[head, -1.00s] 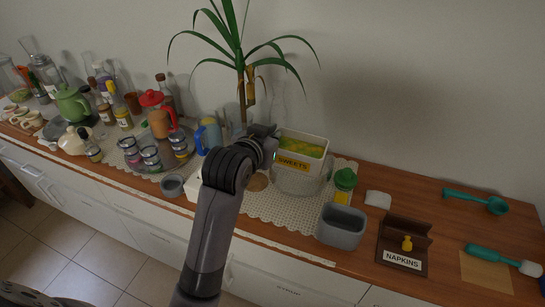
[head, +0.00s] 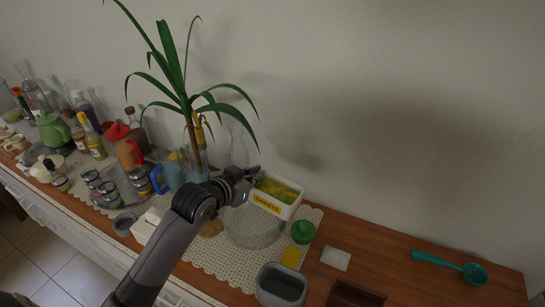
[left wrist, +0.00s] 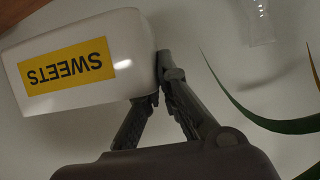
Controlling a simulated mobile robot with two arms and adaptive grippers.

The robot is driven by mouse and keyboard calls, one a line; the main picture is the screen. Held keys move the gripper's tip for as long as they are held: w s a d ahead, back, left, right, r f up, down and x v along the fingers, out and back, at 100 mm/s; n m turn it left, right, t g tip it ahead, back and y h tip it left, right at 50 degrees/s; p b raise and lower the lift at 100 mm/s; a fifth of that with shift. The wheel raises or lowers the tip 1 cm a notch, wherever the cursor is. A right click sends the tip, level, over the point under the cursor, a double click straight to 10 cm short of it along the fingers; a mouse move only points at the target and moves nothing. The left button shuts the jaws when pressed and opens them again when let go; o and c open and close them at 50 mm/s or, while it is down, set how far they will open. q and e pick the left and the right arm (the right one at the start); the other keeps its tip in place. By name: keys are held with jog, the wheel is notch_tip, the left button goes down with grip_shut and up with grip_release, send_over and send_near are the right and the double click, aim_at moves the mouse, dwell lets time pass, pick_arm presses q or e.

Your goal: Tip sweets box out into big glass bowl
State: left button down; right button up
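The sweets box (head: 277,208) is a white open box with a yellow SWEETS label and yellow-green sweets inside. My left gripper (head: 250,176) is shut on its left end wall. In the left wrist view the fingers (left wrist: 160,72) pinch the edge of the box (left wrist: 110,92), which shows against the pale wall. The big glass bowl (head: 256,234) is clear and stands on the lace mat, just in front of and below the box in the head view. The height of the box over the bowl is hard to tell. My right gripper is not in view.
A potted plant (head: 196,160) stands behind my left arm. A green-lidded shaker (head: 303,232) and a grey tub (head: 282,286) are right of the bowl. Jars, bottles and a teapot (head: 52,130) crowd the left. The counter (head: 385,262) is fairly clear at the right.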

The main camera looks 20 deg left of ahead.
pick_arm(q)
jog(key=s+a+f+y+p, duration=0.1)
jog(key=a+p, duration=0.1)
jog(key=a, duration=0.9)
jog(key=s+a+f+n+p, duration=0.1)
jog(key=s+a+f+p, duration=0.1)
jog(key=a, duration=0.9)
jog(key=shift+a+f+y+p, duration=0.15)
jog(key=shift+a+y+p, duration=0.05)
jog(key=shift+y+p, duration=0.25)
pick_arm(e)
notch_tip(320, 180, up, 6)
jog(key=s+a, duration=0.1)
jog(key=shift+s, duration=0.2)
pick_arm(q)
jog(key=shift+s, duration=0.1)
